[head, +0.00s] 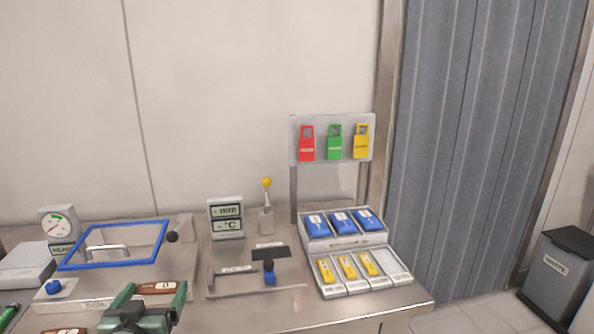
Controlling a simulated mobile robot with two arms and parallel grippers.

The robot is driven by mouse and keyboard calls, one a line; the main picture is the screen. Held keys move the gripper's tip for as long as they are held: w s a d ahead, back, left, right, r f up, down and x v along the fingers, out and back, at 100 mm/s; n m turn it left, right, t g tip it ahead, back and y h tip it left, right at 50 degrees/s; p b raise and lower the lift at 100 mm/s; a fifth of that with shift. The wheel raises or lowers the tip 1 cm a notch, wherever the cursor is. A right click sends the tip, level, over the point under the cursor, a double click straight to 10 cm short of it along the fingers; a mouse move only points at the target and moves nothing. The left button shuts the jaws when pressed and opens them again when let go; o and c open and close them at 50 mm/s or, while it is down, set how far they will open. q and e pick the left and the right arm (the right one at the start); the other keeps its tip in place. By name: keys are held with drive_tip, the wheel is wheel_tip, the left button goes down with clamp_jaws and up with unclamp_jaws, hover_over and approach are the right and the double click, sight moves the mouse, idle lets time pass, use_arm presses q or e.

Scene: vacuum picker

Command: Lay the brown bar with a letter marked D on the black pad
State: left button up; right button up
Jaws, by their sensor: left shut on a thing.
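A brown bar (156,287) with a small white label shows at the lower left, between the green fingers of my left gripper (155,292). The fingers are shut on it, one at each end. Its letter is too small to read. A second brown bar (68,331) with a white label is cut by the bottom edge. A flat black pad (269,253) sits right of the gripper, on the metal bench, with a blue knob in front of it. My right gripper is not in view.
A blue-rimmed clear lid (112,266) with a handle stands behind the gripper. A dial gauge (58,223) is at the left, and a display (226,218) stands behind the pad. Trays with blue packs (342,221) and yellow pieces (348,266) are at the right.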

use_arm(q)
drive_tip(key=s+d+f+m+h, duration=0.2)
drive_tip(key=s+d+h, duration=0.1)
drive_tip(key=s+d, duration=0.9)
drive_tip(key=w+a+r+n+y, duration=0.1)
drive_tip(key=w+a+r+y, duration=0.1)
drive_tip(key=w+a, duration=0.5)
drive_tip(key=w+a+r+n+y, duration=0.2)
drive_tip(key=w+a+r, duration=0.2)
drive_tip(key=w+a, duration=0.4)
drive_tip(key=a, duration=0.3)
drive_tip(key=shift+w+a, duration=0.25)
wheel_tip(320, 180, down, 16)
drive_tip(key=shift+f, duration=0.2)
wheel_tip(320, 180, down, 3)
drive_tip(key=shift+f, duration=0.1)
